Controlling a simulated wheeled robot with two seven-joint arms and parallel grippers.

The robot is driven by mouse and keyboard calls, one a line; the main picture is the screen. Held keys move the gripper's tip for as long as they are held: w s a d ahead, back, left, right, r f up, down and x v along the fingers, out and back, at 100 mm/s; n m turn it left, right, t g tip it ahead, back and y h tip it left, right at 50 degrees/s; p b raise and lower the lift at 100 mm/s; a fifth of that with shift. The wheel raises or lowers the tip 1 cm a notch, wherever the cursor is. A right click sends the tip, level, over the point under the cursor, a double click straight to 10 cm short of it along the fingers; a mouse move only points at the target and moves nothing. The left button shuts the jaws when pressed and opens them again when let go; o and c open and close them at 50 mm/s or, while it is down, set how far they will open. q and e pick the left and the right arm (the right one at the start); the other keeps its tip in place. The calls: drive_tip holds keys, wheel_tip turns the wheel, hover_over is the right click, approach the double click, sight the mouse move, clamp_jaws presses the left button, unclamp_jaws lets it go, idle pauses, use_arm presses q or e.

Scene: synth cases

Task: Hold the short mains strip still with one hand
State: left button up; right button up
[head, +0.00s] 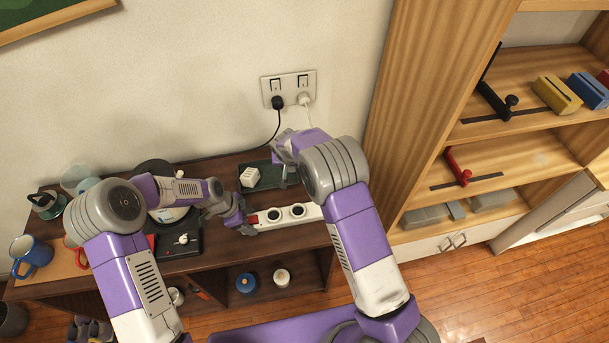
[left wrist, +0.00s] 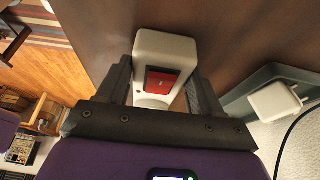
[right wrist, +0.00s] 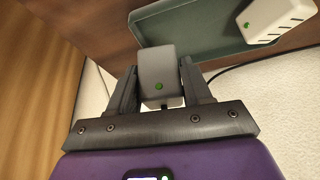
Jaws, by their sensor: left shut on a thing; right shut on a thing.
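The short mains strip (head: 310,215) is white, with a red switch at its left end and two dark round sockets on top. It lies along the front of the dark bench. My left gripper (head: 243,222) is shut on its left end; the left wrist view shows the red switch (left wrist: 163,83) between the fingers. My right gripper (right wrist: 163,88) is shut on a pale grey plug-in block (right wrist: 157,66) with a green dot, beside the green tray (right wrist: 188,47).
A white adapter (head: 250,177) sits in the tray. A wall plate (head: 289,87) holds a black plug (head: 278,102) and a white plug (head: 304,99), both with cords. A black device (head: 180,238) and a blue mug (head: 35,254) stand left. Wooden shelves (head: 530,80) rise right.

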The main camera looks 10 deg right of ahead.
drive_tip(key=shift+w+a+r+n+t+y, duration=0.1)
drive_tip(key=shift+w+a+n+t+y, duration=0.15)
drive_tip(key=shift+w+a+n, duration=0.3)
drive_tip(key=shift+w+a+r+n+t+y, duration=0.15)
drive_tip(key=shift+w+a+n+t, duration=0.15)
drive_tip(key=shift+a, duration=0.4)
drive_tip(key=shift+f, duration=2.85)
drive_tip(key=o, duration=1.2)
drive_tip(key=v, duration=1.2)
